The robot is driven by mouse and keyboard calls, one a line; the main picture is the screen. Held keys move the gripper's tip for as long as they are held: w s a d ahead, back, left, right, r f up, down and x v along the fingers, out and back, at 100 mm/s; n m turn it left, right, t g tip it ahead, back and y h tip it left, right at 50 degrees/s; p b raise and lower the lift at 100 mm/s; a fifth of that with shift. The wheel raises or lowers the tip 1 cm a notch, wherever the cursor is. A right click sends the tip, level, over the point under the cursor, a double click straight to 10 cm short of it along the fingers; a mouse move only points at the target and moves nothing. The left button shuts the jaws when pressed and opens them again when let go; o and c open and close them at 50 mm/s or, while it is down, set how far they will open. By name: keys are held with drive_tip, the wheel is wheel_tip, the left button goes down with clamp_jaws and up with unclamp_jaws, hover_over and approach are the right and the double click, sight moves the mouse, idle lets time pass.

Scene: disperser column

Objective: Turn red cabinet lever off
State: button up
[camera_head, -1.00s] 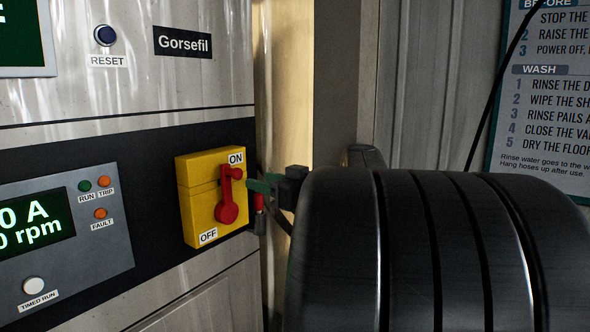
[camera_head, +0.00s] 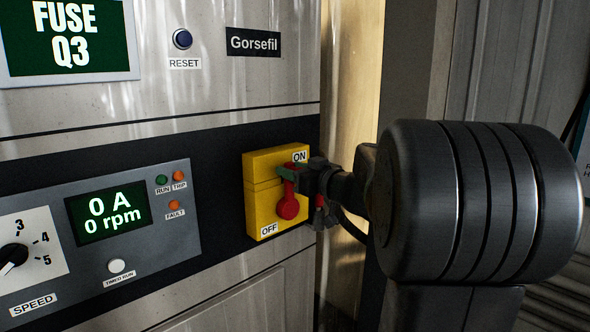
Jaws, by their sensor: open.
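The red lever (camera_head: 288,207) is mounted on a yellow switch box (camera_head: 258,202) on the cabinet front. Its round hub shows at the lower middle of the box, and its arm points up toward the ON label (camera_head: 299,157). The OFF label (camera_head: 269,230) is at the lower left of the box. My gripper (camera_head: 293,176) is open, with its green and red finger parts at the upper end of the lever. The gripper hides the lever's tip, and I cannot tell whether it touches the lever.
A display panel (camera_head: 108,215) reads 0 A and 0 rpm. A speed knob (camera_head: 12,257), a timed run button (camera_head: 116,266) and a blue reset button (camera_head: 183,39) are also on the cabinet. A fuse sign (camera_head: 65,38) is at upper left. The cabinet front left of the box is unobstructed.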

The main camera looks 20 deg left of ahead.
clamp_jaws()
